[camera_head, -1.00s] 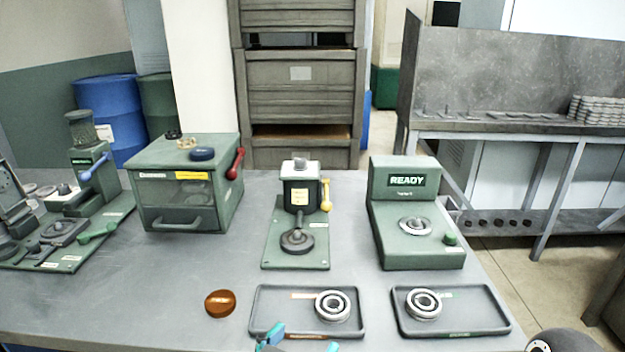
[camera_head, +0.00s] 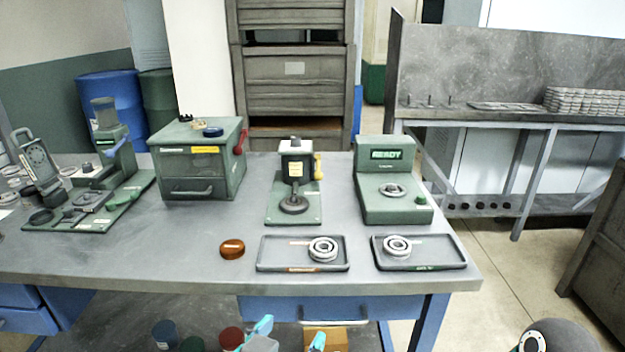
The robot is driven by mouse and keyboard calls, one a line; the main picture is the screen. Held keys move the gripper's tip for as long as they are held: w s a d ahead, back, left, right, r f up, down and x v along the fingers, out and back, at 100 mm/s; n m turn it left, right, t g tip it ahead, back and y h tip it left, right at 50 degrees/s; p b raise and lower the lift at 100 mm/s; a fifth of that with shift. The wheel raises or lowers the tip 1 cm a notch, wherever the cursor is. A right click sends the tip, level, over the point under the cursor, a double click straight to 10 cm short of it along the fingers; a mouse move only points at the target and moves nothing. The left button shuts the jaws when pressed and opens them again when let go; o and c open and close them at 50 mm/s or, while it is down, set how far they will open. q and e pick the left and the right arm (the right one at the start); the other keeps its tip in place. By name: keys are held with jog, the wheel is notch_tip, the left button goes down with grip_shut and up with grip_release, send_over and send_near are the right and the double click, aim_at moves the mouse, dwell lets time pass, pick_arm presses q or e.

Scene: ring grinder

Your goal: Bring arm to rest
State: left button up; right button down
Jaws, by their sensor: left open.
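My left gripper (camera_head: 291,335) shows at the bottom centre of the head view, its two light-blue fingertips apart and nothing between them. It is in front of the table's front edge, low in the picture. The grey table (camera_head: 150,245) carries the machines and trays. A rounded dark part with a pale ring at the bottom right seems to be part of my own arm. My right gripper does not show.
Two trays (camera_head: 268,264) (camera_head: 452,263) hold a metal ring each, near the front edge. An orange-brown disc (camera_head: 232,248) lies left of them. A green machine reading READY (camera_head: 388,205), a small press (camera_head: 295,183) and a green box (camera_head: 195,170) stand behind. Bins stand below.

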pick_arm(q)
jog(key=w+a+f+n+g+y+p, duration=0.1)
jog(key=a+f+g+y+p, duration=0.2)
jog(key=a+f, duration=0.45)
jog(key=w+a+f+n+g+y+p, duration=0.1)
jog(key=a+f+g+p, duration=0.3)
jog(key=f, duration=0.7)
jog(key=s+d+f+n+g+h+p, duration=0.2)
jog(key=s+f+n+g+h+p, duration=0.1)
jog(key=s+f, duration=0.9)
jog(key=shift+s+d+f+n+g+p, duration=0.3)
jog(key=shift+s+n+g, duration=0.25)
jog(key=shift+g, duration=0.45)
jog(key=shift+a, duration=0.1)
